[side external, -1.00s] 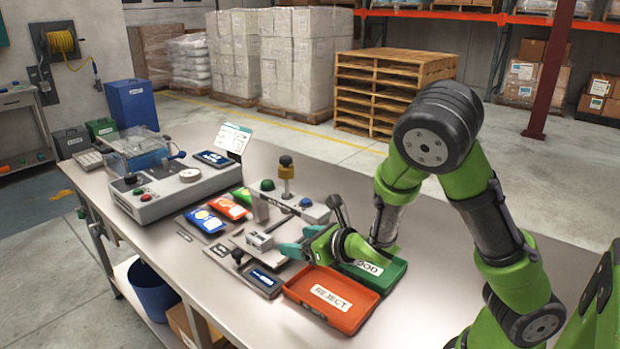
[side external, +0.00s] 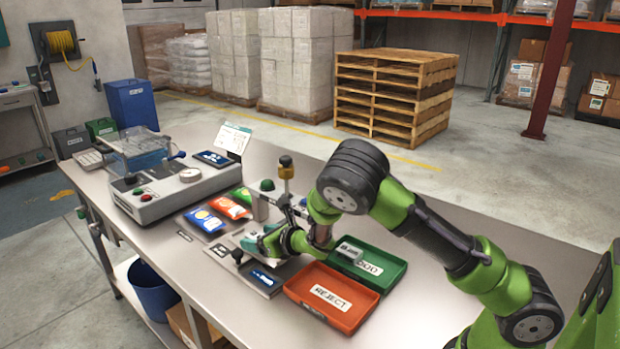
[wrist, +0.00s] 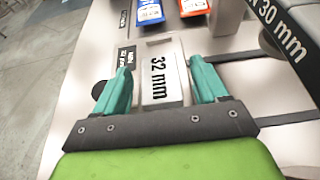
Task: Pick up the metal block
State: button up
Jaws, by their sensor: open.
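A pale grey metal block labelled "32 mm" (wrist: 162,80) lies between my fingers in the wrist view. My gripper (wrist: 160,66) is open, with a teal finger on each side of the block and a visible gap on both sides. In the side external view my gripper (side external: 262,240) is low over the bench by the small fixture and hides the block there.
Another grey block (side external: 349,252) shows at the green tray (side external: 388,282). An orange REJECT tray (side external: 350,318) lies in front of it. Blue and orange packets (side external: 204,221) lie behind my gripper.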

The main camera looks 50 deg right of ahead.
jog(key=shift+w+f, duration=0.2)
jog(key=shift+w, duration=0.3)
jog(key=c, duration=1.2)
jog(key=shift+r, duration=0.15)
